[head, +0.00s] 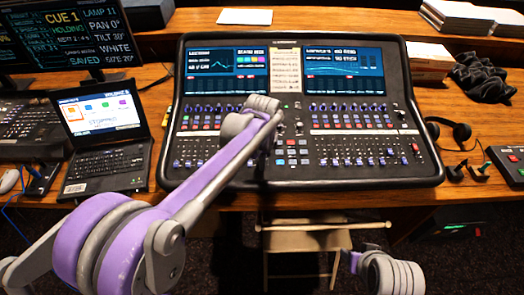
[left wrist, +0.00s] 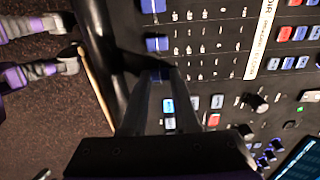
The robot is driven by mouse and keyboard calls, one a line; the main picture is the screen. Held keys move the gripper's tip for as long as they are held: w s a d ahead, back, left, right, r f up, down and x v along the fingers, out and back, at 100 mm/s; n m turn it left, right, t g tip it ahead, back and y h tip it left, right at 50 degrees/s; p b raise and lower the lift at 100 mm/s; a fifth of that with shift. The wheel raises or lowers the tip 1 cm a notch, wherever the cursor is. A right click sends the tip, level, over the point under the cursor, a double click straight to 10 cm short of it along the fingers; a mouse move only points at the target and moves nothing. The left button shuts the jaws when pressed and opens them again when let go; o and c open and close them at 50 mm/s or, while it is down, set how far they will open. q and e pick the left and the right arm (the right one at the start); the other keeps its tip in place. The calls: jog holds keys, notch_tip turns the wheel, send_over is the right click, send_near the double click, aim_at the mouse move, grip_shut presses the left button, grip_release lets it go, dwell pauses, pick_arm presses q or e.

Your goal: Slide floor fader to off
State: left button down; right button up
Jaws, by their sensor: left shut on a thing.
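The mixing desk (head: 308,180) lies in the middle of the head view, with rows of knobs and purple-blue fader caps. My left arm reaches across its front left half. My left gripper (head: 262,176) points down near the desk's front middle, dark and partly hidden by the arm. In the left wrist view its fingers (left wrist: 160,80) are closed around a dark blue fader cap (left wrist: 160,74), mostly covered by the fingertips. Two more blue fader caps (left wrist: 157,43) sit in line beside it. I cannot read which fader is labelled floor.
A laptop (head: 101,155) stands left of the desk, with monitors (head: 70,35) behind. Headphones (head: 450,130) and a dark control box (head: 508,165) are at right. A wooden stool (head: 318,240) stands below the front edge. Lit blue buttons (left wrist: 169,113) lie close to the fingers.

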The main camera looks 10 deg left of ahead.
pick_arm(q)
jog(key=c, duration=0.6)
grip_release()
jog(key=shift+s, duration=0.25)
jog(key=shift+c, duration=0.2)
notch_tip(320, 180, up, 11)
jog(key=s, duration=0.1)
jog(key=shift+d+f+p, duration=0.15)
jog(key=shift+d+p, duration=0.05)
jog(key=shift+p, duration=0.1)
jog(key=s+a+f+n+t, duration=0.1)
jog(key=s+a+f+n, duration=0.1)
jog(key=s+n, duration=0.3)
jog(key=s+a+f+n+t, duration=0.1)
jog(key=s+a+f+n, duration=0.2)
jog(key=s, duration=0.6)
jog(key=s+a+f+n+t, duration=0.2)
jog(key=s+a+f+n, duration=0.1)
jog(key=s+f+n, duration=0.2)
jog(key=s+n, duration=0.2)
jog(key=s, duration=0.1)
jog(key=shift+f+n, duration=0.35)
jog(key=shift+n, duration=0.05)
